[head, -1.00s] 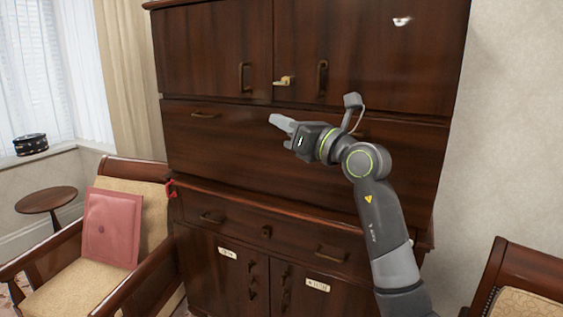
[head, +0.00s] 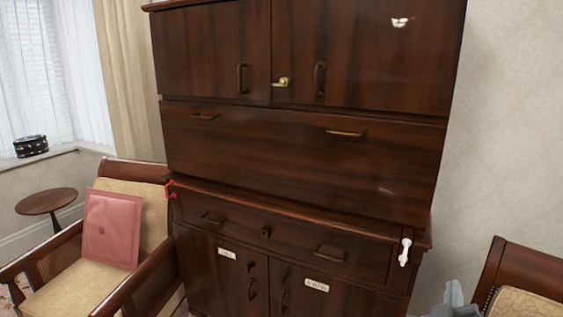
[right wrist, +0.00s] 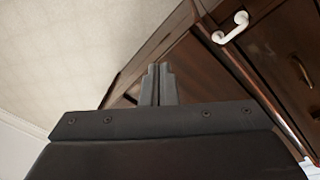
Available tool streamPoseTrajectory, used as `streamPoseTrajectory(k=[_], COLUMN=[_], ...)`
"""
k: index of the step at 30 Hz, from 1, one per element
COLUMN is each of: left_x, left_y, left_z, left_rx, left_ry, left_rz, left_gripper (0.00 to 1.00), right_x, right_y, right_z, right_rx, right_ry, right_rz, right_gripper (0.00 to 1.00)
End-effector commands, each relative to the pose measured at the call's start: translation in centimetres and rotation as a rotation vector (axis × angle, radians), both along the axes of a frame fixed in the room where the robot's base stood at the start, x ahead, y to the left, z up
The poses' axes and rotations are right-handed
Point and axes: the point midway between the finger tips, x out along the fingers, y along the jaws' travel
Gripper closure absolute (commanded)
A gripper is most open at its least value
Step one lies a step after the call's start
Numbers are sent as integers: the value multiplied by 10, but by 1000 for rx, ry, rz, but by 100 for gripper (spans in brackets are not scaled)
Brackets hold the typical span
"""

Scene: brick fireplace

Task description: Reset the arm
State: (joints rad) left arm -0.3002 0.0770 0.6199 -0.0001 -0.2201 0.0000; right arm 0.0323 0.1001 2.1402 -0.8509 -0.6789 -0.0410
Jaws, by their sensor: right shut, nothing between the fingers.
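My right gripper (head: 455,296) shows only as a pale grey tip at the bottom edge of the head view, low in front of the cabinet's right corner; the rest of the arm is out of frame. In the right wrist view its two grey fingers (right wrist: 158,72) are together, with nothing between them. The dark wooden cabinet (head: 300,160) stands beyond it, with its doors and drawers closed. My left gripper is in neither view.
A white handle (head: 405,252) is on the cabinet's right side; it also shows in the right wrist view (right wrist: 231,27). A wooden chair (head: 530,270) stands at the right.

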Motion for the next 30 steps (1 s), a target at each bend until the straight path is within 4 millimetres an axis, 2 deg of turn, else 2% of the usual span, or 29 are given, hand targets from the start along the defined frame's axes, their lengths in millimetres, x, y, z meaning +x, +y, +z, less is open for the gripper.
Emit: streamPoseTrajectory(k=[1, 3, 6, 9, 12, 15, 20, 26, 30], left_x=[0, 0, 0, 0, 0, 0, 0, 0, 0], left_y=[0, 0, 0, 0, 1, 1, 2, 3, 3], left_z=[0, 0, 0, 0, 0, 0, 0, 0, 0], left_rx=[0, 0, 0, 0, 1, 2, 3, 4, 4], left_ry=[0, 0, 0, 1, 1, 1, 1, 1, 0], left_rz=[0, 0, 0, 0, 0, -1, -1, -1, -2], left_gripper=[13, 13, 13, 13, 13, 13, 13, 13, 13], right_x=[-23, -54, -104, -152, -195, -235, -293, -282, -276], right_y=[-10, -18, -19, -11, 1, 14, 36, 33, 29], right_z=[-33, -76, -130, -169, -195, -212, -226, -268, -304], right_rx=[105, 251, 442, 594, 710, 804, 928, 938, 943], right_ry=[89, 213, 398, 565, 709, 838, 1025, 1050, 1064], right_rz=[-27, -61, -105, -138, -162, -180, -199, -207, -214], right_gripper=[100, 100, 100, 100, 100, 100, 100, 100, 100])
